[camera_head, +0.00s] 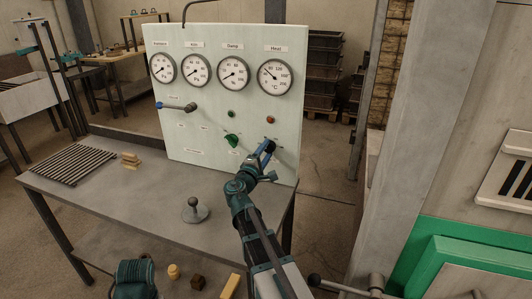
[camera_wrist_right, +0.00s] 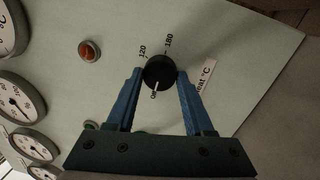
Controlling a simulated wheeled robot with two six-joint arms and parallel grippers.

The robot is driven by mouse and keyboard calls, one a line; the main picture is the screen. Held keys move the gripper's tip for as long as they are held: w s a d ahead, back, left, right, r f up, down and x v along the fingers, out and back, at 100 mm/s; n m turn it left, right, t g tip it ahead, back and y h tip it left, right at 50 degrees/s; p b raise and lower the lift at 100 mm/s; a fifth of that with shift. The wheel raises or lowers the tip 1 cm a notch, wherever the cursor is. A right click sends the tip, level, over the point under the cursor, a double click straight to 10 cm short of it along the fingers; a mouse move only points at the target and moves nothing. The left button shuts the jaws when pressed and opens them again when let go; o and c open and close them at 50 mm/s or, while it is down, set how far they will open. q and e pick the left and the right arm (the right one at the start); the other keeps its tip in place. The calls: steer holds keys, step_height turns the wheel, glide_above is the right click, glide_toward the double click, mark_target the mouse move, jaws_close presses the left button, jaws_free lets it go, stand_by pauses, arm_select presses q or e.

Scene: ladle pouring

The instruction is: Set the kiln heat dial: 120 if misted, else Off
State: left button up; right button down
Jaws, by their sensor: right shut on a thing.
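The black heat dial (camera_wrist_right: 160,72) sits on the pale panel (camera_wrist_right: 235,40). In the head view the gripper hides most of the dial. The Damp gauge (camera_head: 233,73) and the Heat gauge (camera_head: 274,77) are at the top of the panel. I see no clear sign of mist.
A green knob (camera_head: 232,140), a green lamp (camera_head: 231,114), a red lamp (camera_head: 270,119) and a blue-ended lever (camera_head: 177,106) are on the panel.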

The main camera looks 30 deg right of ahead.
steer(key=shift+n, duration=0.3)
steer(key=shift+c, duration=1.4)
jaws_free()
steer(key=b+v, duration=0.1)
steer(key=v, duration=1.3)
steer(key=shift+f, duration=0.1)
